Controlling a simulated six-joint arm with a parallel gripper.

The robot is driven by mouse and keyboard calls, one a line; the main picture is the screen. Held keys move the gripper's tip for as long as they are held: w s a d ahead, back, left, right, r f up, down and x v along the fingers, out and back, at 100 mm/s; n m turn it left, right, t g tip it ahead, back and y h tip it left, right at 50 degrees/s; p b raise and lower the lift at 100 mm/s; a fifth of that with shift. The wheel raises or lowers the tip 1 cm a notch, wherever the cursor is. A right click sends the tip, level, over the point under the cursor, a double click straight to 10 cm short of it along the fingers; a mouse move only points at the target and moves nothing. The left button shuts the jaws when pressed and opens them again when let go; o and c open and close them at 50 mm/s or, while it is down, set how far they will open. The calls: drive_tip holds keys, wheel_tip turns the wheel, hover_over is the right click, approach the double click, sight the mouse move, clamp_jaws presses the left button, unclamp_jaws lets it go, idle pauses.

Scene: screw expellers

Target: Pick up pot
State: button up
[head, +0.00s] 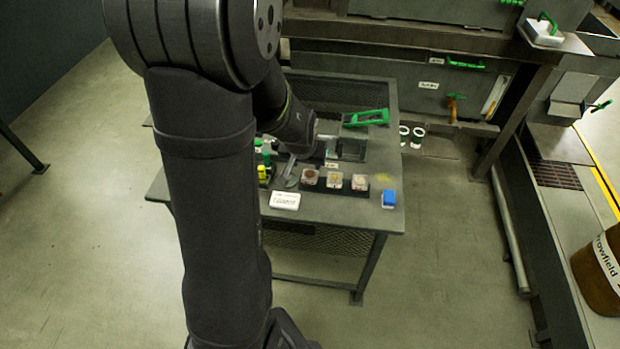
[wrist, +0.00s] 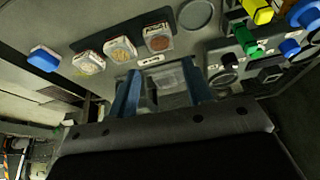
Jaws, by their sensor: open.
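Three small clear pots with brownish or pinkish contents stand in a row at the table's front: the left pot (head: 309,177), middle pot (head: 334,181) and right pot (head: 359,182). They also show along the top left of the wrist view, the nearest being the brown-filled pot (wrist: 158,38). My gripper (wrist: 161,68) is open, its two blue-grey fingers spread below that pot in the wrist view. A clear boxy thing (wrist: 170,78) shows between the fingers; I cannot tell whether they touch it. In the head view my arm hides part of the table.
A blue block (head: 388,199) and a white labelled box (head: 285,200) lie near the table's front edge. A green frame-like thing (head: 366,118) is at the back right. Yellow, green and blue items (wrist: 262,25) stand right of my fingers in the wrist view.

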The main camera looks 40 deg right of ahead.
sight(310, 175)
drive_tip(key=x, duration=0.6)
drive_tip(key=shift+f, duration=0.15)
drive_tip(key=shift+x, duration=2.75)
drive_tip(key=c, duration=0.7)
